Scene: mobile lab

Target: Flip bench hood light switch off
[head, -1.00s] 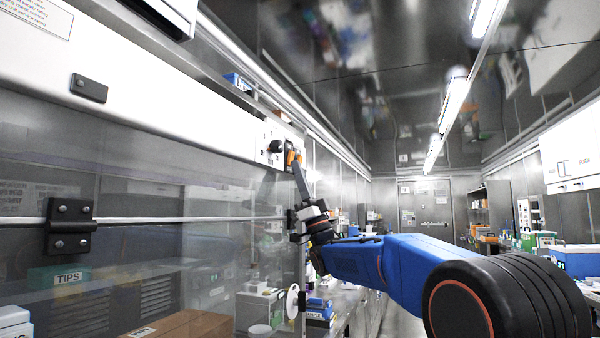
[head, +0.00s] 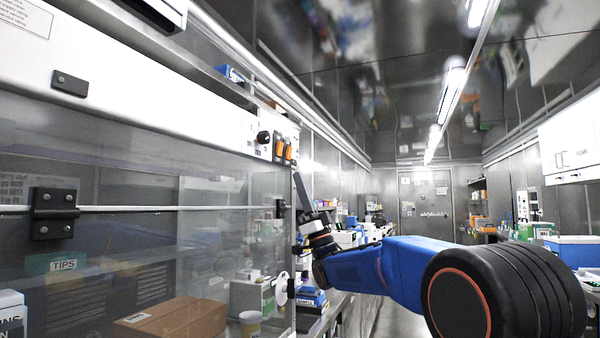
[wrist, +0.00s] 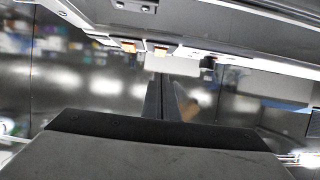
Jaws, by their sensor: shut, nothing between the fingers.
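The bench hood (head: 150,115) is a white panel above a glass front, on the left in the head view. Near its right end are two orange rocker switches (head: 279,149) side by side, with a black knob (head: 264,137) to their left. The orange switches (wrist: 144,47) also show near the top of the wrist view. My gripper (head: 297,174) is shut and empty, just below the switches and apart from them in the picture. In the wrist view its fingers (wrist: 163,90) are together, below the switches. Which switch is the light is too small to read.
Behind the glass are a green TIPS box (head: 63,264), a brown carton (head: 170,318) and a small tub (head: 250,324). A black bracket (head: 53,213) sits on the glass.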

